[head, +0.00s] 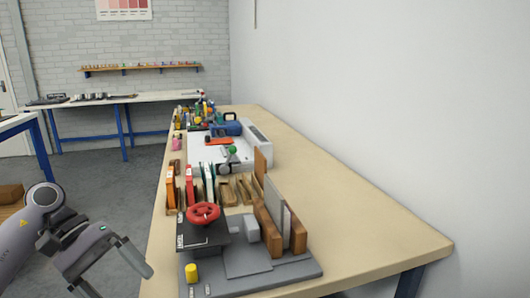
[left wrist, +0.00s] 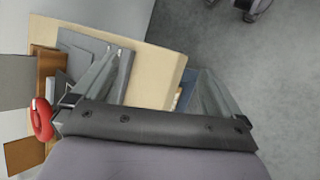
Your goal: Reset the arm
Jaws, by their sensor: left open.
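My left gripper (head: 112,284) is at the lower left of the head view, over the floor beside the long workbench's left edge. Its two fingers are spread apart and nothing shows between them. In the left wrist view the open fingers (left wrist: 154,66) frame part of the wooden bench top (left wrist: 158,75) and a grey plate (left wrist: 88,62). A red handwheel (left wrist: 42,118) shows left of the fingers. My left arm comes in from the left edge of the head view. My right gripper is not in either view.
The workbench (head: 360,225) runs along the white wall; its right side is bare. On it stand a grey fixture (head: 270,272) with a red handwheel (head: 203,212), a yellow cylinder (head: 190,272), upright boards (head: 272,205) and a white panel (head: 205,150). Floor (head: 110,180) is open at left.

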